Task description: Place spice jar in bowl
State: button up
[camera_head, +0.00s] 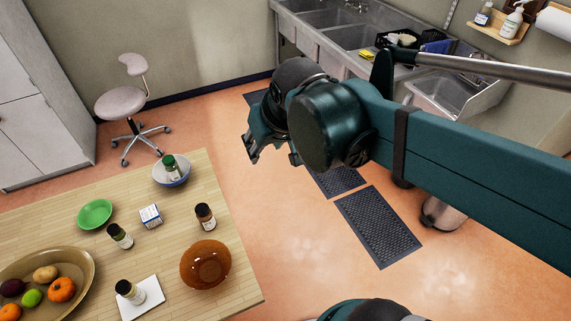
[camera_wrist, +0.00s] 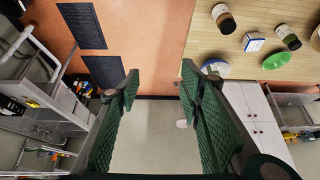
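A spice jar with a green cap (camera_head: 169,161) stands inside a white-and-blue bowl (camera_head: 173,182) at the table's far corner; the bowl also shows in the wrist view (camera_wrist: 215,64). Other dark-capped spice jars stand on the table: one near the right edge (camera_head: 205,218), one near the green plate (camera_head: 120,237), and one on a white square (camera_head: 128,290). An amber-brown bowl (camera_head: 206,266) sits at the near right of the table. My gripper (camera_head: 272,155) is off the table, to the right of the white-and-blue bowl. In the wrist view its fingers (camera_wrist: 160,85) are apart with nothing between them.
The wooden table (camera_head: 60,240) also holds a green plate (camera_head: 95,213), a small white-and-blue box (camera_head: 150,216) and a brown platter (camera_head: 82,262) of fruit. A stool (camera_head: 122,102) stands behind it. Sinks (camera_head: 350,37) line the back wall. Floor around my gripper is open.

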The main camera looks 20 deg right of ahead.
jog(key=s+d+f+t, duration=0.1)
jog(key=s+d+f, duration=0.1)
jog(key=s, duration=0.4)
jog(key=shift+s+d+f, duration=0.15)
jog(key=shift+d+f, duration=0.05)
jog(key=shift+d, duration=0.15)
